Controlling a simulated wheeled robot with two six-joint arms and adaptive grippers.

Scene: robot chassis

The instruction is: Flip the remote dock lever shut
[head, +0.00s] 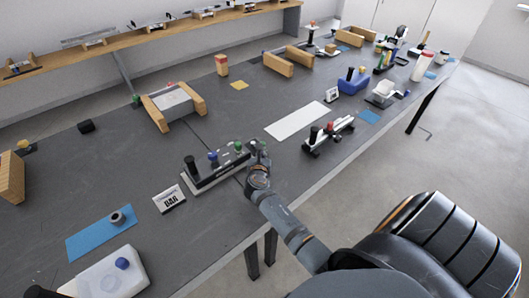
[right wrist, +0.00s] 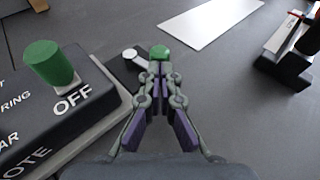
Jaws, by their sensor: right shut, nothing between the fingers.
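The dark dock panel (head: 222,172) stands on a pale base at the front middle of the bench, with black, blue and green knobs on it. In the right wrist view, its black face (right wrist: 35,120) has white letters reading "OFF" and part of a longer word. A green cylinder knob (right wrist: 50,62) stands at its far corner. Beside the panel is a short dark arm with a white disc (right wrist: 129,54). A green knob (right wrist: 160,51) shows just beyond my right gripper (right wrist: 160,72), whose fingers are together and empty. Whether they touch it I cannot tell. My left gripper is out of view.
A second lever device (head: 328,134) stands to the right, near the bench's front edge. A white sheet (head: 297,121) lies flat behind it.

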